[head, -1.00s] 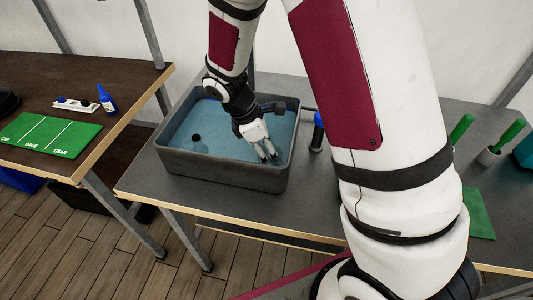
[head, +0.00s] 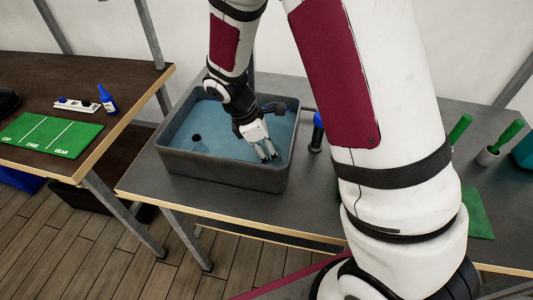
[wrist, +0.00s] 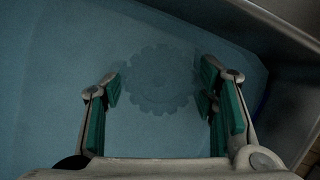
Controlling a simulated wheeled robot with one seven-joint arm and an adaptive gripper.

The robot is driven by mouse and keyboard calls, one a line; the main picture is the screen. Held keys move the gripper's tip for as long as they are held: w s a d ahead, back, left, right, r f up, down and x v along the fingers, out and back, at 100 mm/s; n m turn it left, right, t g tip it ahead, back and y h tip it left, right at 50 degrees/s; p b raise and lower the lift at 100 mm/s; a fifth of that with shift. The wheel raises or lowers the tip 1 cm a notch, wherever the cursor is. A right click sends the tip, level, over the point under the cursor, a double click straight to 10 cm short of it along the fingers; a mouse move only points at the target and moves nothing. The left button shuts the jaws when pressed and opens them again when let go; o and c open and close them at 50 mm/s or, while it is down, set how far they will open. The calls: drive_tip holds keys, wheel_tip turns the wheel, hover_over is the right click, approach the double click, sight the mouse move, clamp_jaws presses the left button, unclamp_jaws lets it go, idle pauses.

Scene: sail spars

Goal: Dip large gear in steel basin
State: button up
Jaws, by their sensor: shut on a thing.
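The basin (head: 222,177) is a dark grey rectangular tub filled with blue liquid (head: 215,125), standing on the grey table. My gripper (head: 268,153) reaches down into its right part, fingers at or in the liquid. In the wrist view, the large gear (wrist: 160,78) shows as a faint toothed disc under the blue liquid, between the two green-padded fingers of my gripper (wrist: 161,92). The fingers are shut on the gear; the exact contact is blurred by the liquid. The gear cannot be made out in the head view.
A small dark round thing (head: 197,138) shows in the basin's left part. A blue-topped cylinder (head: 318,130) stands close to the basin's right side. On the left table are a green labelled mat (head: 48,135), a blue bottle (head: 106,99) and a white holder (head: 75,105).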

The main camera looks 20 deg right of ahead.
drive_tip(key=shift+r, duration=0.1)
wheel_tip(320, 180, up, 12)
drive_tip(key=p, duration=0.5)
drive_tip(key=shift+r, duration=0.25)
idle(0.4)
idle(1.5)
